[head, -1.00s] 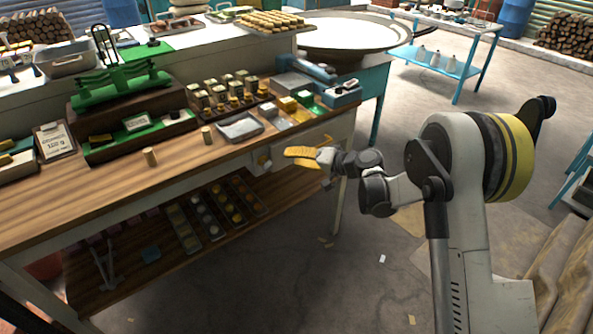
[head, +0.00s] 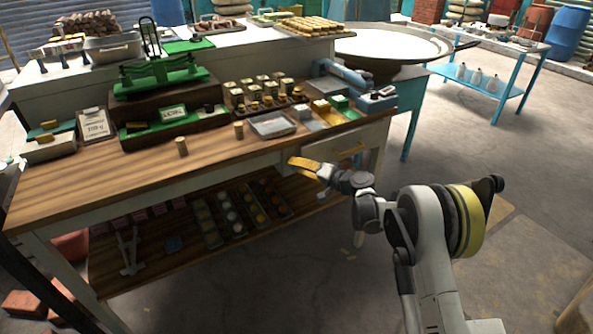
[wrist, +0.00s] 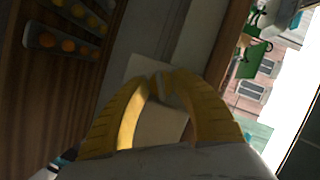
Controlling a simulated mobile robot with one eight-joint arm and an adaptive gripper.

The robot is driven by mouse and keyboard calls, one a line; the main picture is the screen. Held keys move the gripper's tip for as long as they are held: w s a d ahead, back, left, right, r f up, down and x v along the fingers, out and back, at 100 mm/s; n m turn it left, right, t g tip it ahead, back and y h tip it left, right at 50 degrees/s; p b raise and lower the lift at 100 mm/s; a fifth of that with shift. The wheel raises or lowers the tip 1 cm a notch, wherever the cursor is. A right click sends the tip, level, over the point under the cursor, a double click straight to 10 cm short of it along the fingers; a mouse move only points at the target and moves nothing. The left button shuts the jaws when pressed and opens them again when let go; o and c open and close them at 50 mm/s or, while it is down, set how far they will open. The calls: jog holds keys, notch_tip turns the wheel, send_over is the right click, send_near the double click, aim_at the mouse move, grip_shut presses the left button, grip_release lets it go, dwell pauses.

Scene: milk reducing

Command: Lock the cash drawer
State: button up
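The cash drawer (head: 340,143) is set under the right end of the wooden counter, its front apparently flush, with a brass pull (head: 350,152). My gripper (head: 291,161) has yellow fingers and is at the counter front, just left of the drawer. In the wrist view, the curved fingers (wrist: 162,78) come nearly together over a pale square plate (wrist: 160,122). A small grey piece, seemingly the lock knob (wrist: 160,87), shows between the fingertips. The gripper hides the plate and knob in the head view. The knob's turn angle is not clear.
The wooden counter (head: 90,180) carries a green scale (head: 160,75), a metal tray (head: 274,124) and wooden pegs. A lower shelf (head: 165,262) holds trays of round items. A blue table (head: 490,83) stands at the back right. The floor (head: 290,290) in front is open.

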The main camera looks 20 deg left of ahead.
jog(key=shift+w+a, duration=0.1)
jog(key=shift+a, duration=0.15)
grip_shut()
jog(key=n+t+h+p, duration=0.1)
jog(key=n+h, duration=0.1)
jog(key=n, duration=0.2)
jog(key=n+t+h, duration=0.2)
jog(key=n, duration=0.2)
jog(key=shift+p, duration=0.3)
dwell(0.5)
jog(key=shift+n+h, duration=0.3)
